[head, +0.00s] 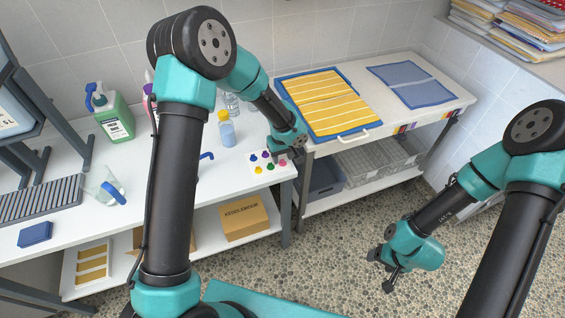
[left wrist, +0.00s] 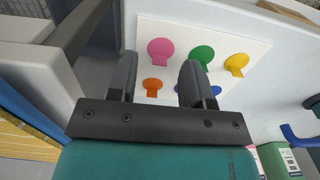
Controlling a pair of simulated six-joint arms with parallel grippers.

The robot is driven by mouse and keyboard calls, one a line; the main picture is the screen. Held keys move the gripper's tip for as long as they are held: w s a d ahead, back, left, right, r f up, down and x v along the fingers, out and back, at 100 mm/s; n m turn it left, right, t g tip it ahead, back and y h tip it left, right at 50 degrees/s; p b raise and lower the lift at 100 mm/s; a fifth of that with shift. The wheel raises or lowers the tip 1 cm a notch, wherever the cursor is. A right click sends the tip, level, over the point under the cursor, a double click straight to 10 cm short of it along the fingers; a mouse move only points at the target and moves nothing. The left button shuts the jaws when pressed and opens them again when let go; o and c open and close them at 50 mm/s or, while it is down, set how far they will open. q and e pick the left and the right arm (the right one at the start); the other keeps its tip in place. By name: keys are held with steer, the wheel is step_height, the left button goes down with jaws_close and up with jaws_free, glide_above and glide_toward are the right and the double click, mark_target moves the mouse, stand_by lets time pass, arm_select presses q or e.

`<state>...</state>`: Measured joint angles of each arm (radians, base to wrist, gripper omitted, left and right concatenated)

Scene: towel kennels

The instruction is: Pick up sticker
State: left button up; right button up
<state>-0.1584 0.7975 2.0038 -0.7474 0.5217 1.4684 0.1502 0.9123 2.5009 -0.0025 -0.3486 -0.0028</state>
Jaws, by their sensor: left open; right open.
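A white sheet of coloured round stickers (head: 263,176) lies near the right end of the white bench. In the left wrist view the sheet (left wrist: 262,50) holds pink (left wrist: 160,48), green (left wrist: 201,54), yellow (left wrist: 236,62) and orange (left wrist: 152,85) stickers, plus purple and blue ones partly hidden behind a finger. My left gripper (head: 291,159) is open at the sheet's right side; its fingers (left wrist: 158,70) frame the orange and pink stickers. I cannot tell whether they touch the sheet. My right gripper (head: 386,268) is open and empty over the pebbled floor.
A cardboard box (head: 244,217) sits on the shelf below. To the right, a table bears a yellow striped towel (head: 327,102) and a blue towel (head: 411,84).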

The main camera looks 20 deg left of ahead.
arm_select(q)
steer(key=shift+f, duration=0.7)
steer(key=shift+c, duration=0.4)
steer(key=c, duration=0.7)
